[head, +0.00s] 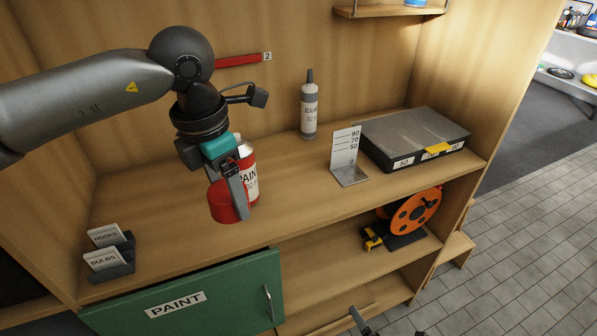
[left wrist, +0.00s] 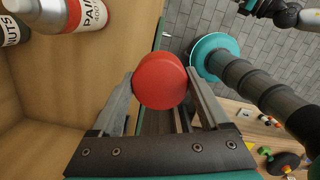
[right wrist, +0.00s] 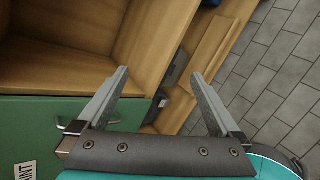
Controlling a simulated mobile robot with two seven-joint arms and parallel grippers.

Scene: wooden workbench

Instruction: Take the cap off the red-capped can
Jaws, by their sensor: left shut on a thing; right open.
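The red cap (head: 224,207) is between the fingers of my left gripper (head: 240,200), which is shut on it. The left wrist view shows the round red cap (left wrist: 160,80) between both fingers (left wrist: 160,76). The paint can (head: 251,188) stands upright on the bench behind the cap, partly hidden by my gripper. In the left wrist view the can (left wrist: 72,14) is apart from the cap, with a bare silver shoulder; its upper end is cut off or hard to see. My right gripper (right wrist: 160,76) is open and empty, beyond the bench front.
A grey sealant bottle (head: 309,108) stands at the back. A small sign (head: 345,152) and a lidded organizer box (head: 415,138) are to the right. Card holders (head: 110,262) sit at the left. A green PAINT drawer (head: 200,300) is below. Bench space right of the can is clear.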

